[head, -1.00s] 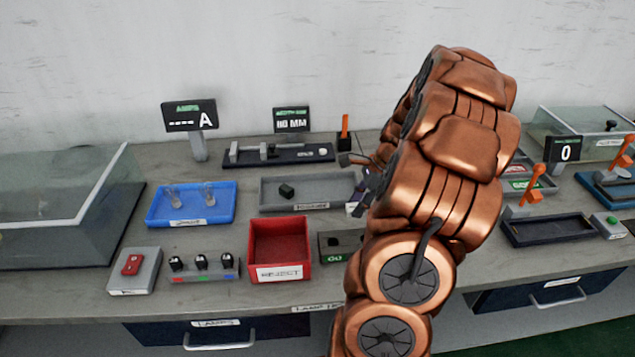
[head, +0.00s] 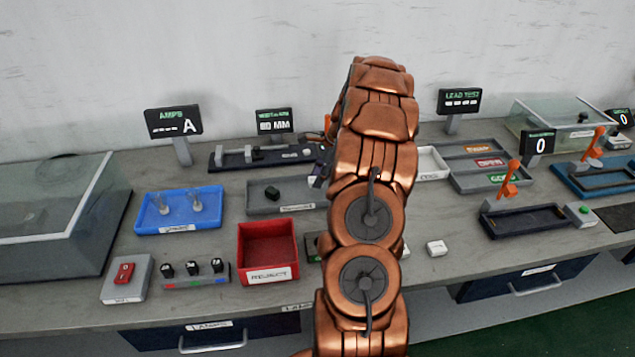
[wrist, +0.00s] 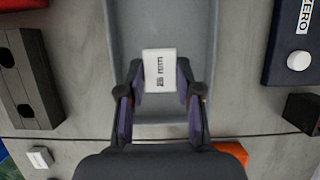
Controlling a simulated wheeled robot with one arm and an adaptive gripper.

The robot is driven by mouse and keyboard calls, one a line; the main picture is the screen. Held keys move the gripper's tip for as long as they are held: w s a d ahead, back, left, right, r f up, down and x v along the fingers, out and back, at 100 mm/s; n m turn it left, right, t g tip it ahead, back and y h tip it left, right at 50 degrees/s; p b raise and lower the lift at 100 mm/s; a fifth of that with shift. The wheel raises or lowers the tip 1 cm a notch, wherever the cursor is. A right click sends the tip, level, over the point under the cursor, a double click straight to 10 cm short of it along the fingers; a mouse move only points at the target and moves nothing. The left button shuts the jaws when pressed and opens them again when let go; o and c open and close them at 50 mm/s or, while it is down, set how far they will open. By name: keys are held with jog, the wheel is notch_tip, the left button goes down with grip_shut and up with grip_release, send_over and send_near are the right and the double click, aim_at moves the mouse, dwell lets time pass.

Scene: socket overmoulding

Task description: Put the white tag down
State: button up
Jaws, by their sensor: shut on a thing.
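The white tag (wrist: 159,70) with dark print shows in the wrist view between the two fingertips of my gripper (wrist: 158,82), which is shut on it. Below them is the right end of a long grey tray (wrist: 140,20); I cannot tell whether the tag touches it. In the head view this grey tray (head: 258,209) lies mid-table with a small black block in it. My arm hides the tag, most of my gripper and the tray's right end there.
A gauge with a ZERO button (wrist: 297,45) lies along the tray's back side. A black block with holes (wrist: 22,75) lies on the front side. A red bin (head: 267,243), a blue tray (head: 178,226) and a small white block (head: 436,248) stand nearby.

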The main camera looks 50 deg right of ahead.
jog(key=shift+w+f, duration=0.15)
jog(key=shift+w, duration=0.05)
jog(key=shift+f+p, duration=0.7)
jog(key=shift+f, duration=0.9)
jog(key=shift+f, duration=0.15)
jog(key=o, duration=0.9)
